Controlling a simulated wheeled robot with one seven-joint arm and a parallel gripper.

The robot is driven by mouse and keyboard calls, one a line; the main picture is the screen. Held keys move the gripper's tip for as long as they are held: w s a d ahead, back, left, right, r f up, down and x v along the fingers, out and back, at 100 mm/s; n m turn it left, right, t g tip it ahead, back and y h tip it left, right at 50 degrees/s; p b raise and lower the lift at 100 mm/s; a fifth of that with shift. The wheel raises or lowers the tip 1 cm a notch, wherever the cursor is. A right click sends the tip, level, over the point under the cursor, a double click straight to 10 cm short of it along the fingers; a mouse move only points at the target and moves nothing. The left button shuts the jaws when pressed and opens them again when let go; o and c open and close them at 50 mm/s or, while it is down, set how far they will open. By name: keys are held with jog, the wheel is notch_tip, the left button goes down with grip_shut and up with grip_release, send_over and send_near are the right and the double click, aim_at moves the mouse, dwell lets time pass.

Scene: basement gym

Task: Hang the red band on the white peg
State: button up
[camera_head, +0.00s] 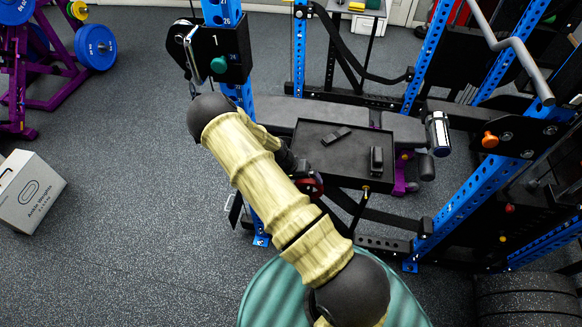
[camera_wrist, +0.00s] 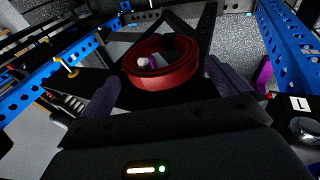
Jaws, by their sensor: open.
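The red band (camera_wrist: 165,80) is a wide closed loop in the middle of the wrist view, ahead of my gripper (camera_wrist: 161,70). The two dark fingers stand apart, one on each side of the band, and no grip on it shows. In the head view a small red part, probably the band (camera_head: 312,184), shows beside my forearm, just below the tray's left end. My gripper is mostly hidden behind my arm there. A small whitish patch shows through the loop in the wrist view; I cannot tell whether it is the white peg. No white peg is clear in the head view.
A black tray (camera_head: 330,165) holds two small dark objects beside my arm. Blue rack uprights (camera_head: 480,170) stand on the right, and another (camera_head: 299,50) stands behind. An ankle-weights box (camera_head: 27,190) lies at the left. The floor at the lower left is clear.

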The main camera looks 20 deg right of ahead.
jog(key=b+v, duration=0.3)
jog(key=v, duration=1.3)
jog(key=shift+r, duration=0.2)
jog(key=shift+s, duration=0.1)
jog(key=s+a+r+n+t+y, duration=0.2)
jog(key=s+r+n, duration=0.1)
jog(key=s+r, duration=0.4)
jog(key=s+a+r+n+t+y, duration=0.1)
jog(key=s+a+r+n+y, duration=0.2)
jog(key=s+r, duration=0.4)
jog(key=shift+s+a+t, duration=0.3)
jog(key=shift+s+t, duration=0.1)
jog(key=shift+s, duration=0.55)
dwell(1.2)
